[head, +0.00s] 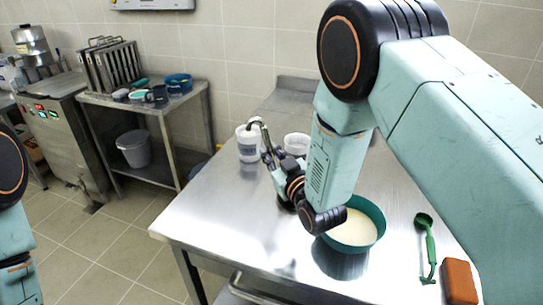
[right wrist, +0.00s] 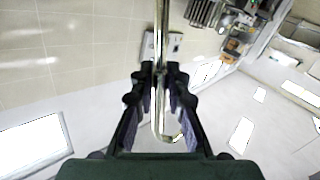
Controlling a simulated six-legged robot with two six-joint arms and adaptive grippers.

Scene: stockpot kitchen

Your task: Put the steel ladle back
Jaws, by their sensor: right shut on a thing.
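My right gripper (head: 268,156) is shut on the steel ladle (right wrist: 159,45), over the far left part of the steel table. In the right wrist view, the thin shiny handle runs between the two fingertips (right wrist: 160,76) and up out of the top edge. Its hooked end lies close to the palm. In the head view only a short curved part of the ladle (head: 258,124) shows above the fingers. The ladle's bowl is not visible. My left gripper is out of view; only part of my left arm shows at the left edge.
The steel table (head: 215,215) holds a white tub (head: 248,148), a second white container (head: 297,142), a teal bowl (head: 362,235) of cream-coloured content, a green ladle (head: 430,250) and a brown block (head: 460,282). The table's left front is clear. A side table (head: 150,105) stands behind left.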

